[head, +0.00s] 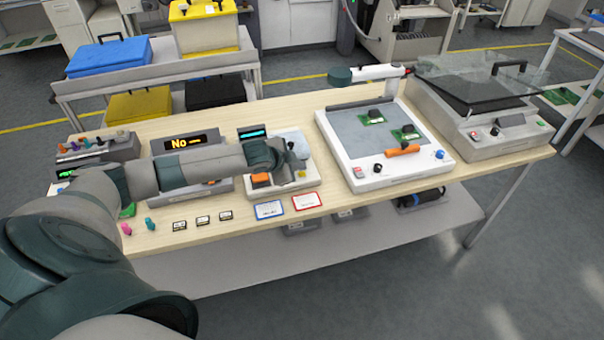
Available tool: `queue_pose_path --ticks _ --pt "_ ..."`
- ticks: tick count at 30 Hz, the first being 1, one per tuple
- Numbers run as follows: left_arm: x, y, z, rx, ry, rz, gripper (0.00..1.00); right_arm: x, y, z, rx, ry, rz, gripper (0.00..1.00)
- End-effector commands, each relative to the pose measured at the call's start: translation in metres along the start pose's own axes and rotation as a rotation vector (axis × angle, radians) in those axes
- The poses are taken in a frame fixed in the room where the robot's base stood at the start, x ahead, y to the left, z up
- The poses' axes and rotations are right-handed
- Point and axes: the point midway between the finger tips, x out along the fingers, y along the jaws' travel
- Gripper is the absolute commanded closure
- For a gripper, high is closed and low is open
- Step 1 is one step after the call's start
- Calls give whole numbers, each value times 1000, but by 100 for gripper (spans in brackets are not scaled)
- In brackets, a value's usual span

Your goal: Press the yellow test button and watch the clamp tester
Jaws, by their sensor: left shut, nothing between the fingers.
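The clamp tester (309,187) is a white-based unit near the middle of the table, with a small dark box and a cyan display (252,133) at its back left. An orange part (261,180) sits at its front left. A small yellow spot, which looks like the test button (301,174), shows near its front right. My left arm reaches across from the left, and my left gripper (298,160) is shut and empty over the tester, just above the yellow spot. I cannot tell whether it touches. The gripper and wrist hide much of the tester's middle. My right gripper is out of view.
A grey unit with an amber display reading "No" (185,140) stands left, partly behind my arm. Blue and red bordered cards (269,210) lie in front of the tester. A white board fixture (371,180) and a glass-lidded machine (503,140) stand to the right.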

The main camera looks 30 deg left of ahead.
Motion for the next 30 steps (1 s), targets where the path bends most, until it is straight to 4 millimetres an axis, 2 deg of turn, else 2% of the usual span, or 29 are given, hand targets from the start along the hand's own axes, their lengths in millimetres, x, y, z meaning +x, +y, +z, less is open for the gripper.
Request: queue_pose_path --ticks 30 --pt "6 4 4 0 0 0 100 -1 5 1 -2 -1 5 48"
